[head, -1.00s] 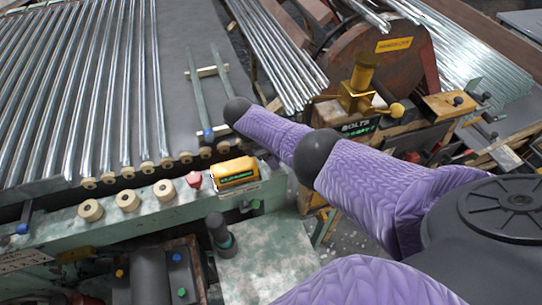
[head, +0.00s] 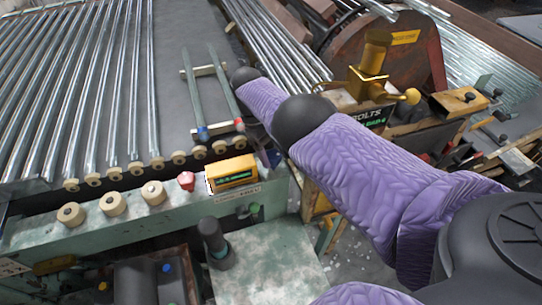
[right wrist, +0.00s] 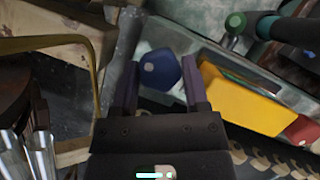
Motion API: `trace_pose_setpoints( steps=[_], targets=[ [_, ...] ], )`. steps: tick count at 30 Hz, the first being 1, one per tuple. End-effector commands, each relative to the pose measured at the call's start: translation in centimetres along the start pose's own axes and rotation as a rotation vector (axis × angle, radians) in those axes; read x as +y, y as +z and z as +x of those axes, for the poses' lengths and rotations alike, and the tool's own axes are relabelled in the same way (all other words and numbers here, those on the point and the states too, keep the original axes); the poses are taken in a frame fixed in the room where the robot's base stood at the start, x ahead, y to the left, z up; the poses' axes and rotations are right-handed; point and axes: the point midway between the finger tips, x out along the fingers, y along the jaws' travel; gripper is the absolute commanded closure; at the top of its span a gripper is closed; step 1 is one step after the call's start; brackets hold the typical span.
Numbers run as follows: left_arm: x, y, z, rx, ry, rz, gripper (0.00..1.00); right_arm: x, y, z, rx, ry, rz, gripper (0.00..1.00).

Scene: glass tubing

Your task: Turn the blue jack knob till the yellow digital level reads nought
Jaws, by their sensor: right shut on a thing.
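The yellow digital level (head: 231,173) sits on the green bench's front rail in the head view. Its green display is lit but too small to read. It also shows in the right wrist view (right wrist: 240,98), to the right of my gripper. The blue jack knob (right wrist: 160,68) is a dark blue faceted knob in the right wrist view. My right gripper (right wrist: 160,82) is shut on it, one finger on each side. In the head view my purple right arm hides most of that gripper and the knob. My left gripper is not in view.
A red knob (head: 186,180) and several wooden rollers (head: 113,203) line the rail left of the level. Glass tubes (head: 95,90) lie on the grey bed behind. A brass fixture (head: 372,70) stands beyond my right arm. A dark post (head: 214,240) rises in front of the rail.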

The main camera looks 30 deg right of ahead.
Motion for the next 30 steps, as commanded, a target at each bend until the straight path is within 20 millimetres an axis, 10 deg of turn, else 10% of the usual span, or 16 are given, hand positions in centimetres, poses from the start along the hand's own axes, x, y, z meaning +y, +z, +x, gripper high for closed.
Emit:
trace_pose_setpoints(
  steps=[30],
  targets=[
    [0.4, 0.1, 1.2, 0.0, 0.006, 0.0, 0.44, 0.3, 0.2, 0.0, -0.001, -0.283, 0.682, 1.0]
  ],
)
